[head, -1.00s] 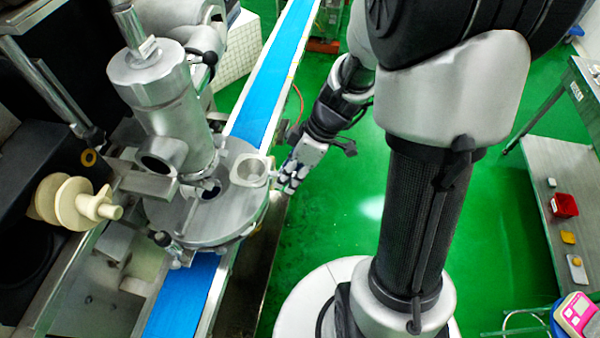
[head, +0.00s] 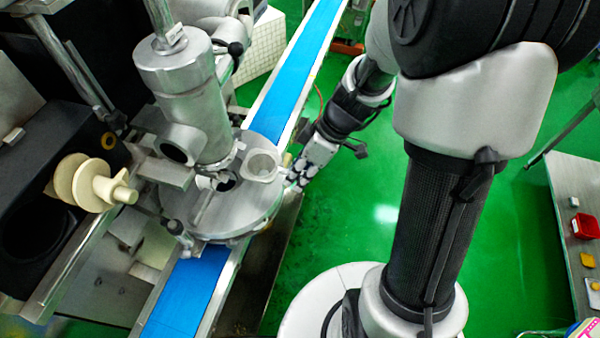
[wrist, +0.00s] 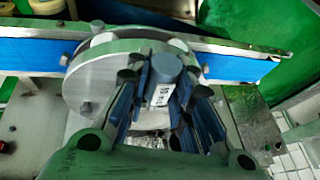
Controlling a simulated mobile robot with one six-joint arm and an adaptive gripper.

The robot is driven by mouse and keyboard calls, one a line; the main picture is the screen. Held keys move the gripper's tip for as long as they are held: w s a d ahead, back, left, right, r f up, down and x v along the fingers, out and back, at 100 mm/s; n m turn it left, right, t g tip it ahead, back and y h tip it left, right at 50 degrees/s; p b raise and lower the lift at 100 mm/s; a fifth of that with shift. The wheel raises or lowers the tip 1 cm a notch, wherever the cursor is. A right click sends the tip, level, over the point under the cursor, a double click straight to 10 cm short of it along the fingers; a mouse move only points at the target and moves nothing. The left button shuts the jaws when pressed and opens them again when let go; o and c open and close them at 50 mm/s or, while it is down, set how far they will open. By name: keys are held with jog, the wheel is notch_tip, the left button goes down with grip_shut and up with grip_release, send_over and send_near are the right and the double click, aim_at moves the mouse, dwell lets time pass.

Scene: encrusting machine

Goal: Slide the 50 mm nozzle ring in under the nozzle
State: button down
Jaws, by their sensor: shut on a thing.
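The nozzle ring (head: 263,164) is a pale silver ring at the right edge of the machine's round metal plate (head: 240,211). In the head view it sits to the right of the nozzle opening (head: 222,182), apart from it, below the upright silver cylinder (head: 193,95). My gripper (head: 297,177) is at the ring's outer side, right of the plate. In the wrist view my gripper (wrist: 165,108) is shut on a blue-grey rounded part with a white label (wrist: 160,95), seemingly the ring's grip end. The fingers hide much of it, and its contact with the plate cannot be told.
The blue conveyor belt (head: 183,300) runs under the plate. A cream screw-shaped part (head: 90,183) sits at the left on the machine. A side table at right holds a red box (head: 585,226). Green floor (head: 345,220) is open between the belt and my base.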

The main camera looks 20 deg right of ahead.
aim_at(249, 161)
jog(key=shift+w+a+b, duration=0.25)
jog(key=shift+w+a, duration=0.45)
jog(key=shift+a, duration=0.25)
jog(key=shift+w+a+b, duration=0.2)
jog(key=shift+w+a, duration=0.45)
jog(key=shift+a, duration=0.3)
jog(key=shift+w+a+b, duration=0.2)
jog(key=shift+w+a, duration=0.55)
jog(key=shift+a, duration=0.3)
jog(key=shift+w+a+b, duration=0.15)
jog(key=shift+w+a, duration=0.6)
jog(key=shift+a, duration=0.3)
jog(key=shift+w+a, duration=0.85)
jog(key=shift+a, duration=0.2)
jog(key=shift+r, duration=0.1)
jog(key=c, duration=1.3)
grip_release()
jog(key=shift+s, duration=0.1)
jog(key=shift+o, duration=0.9)
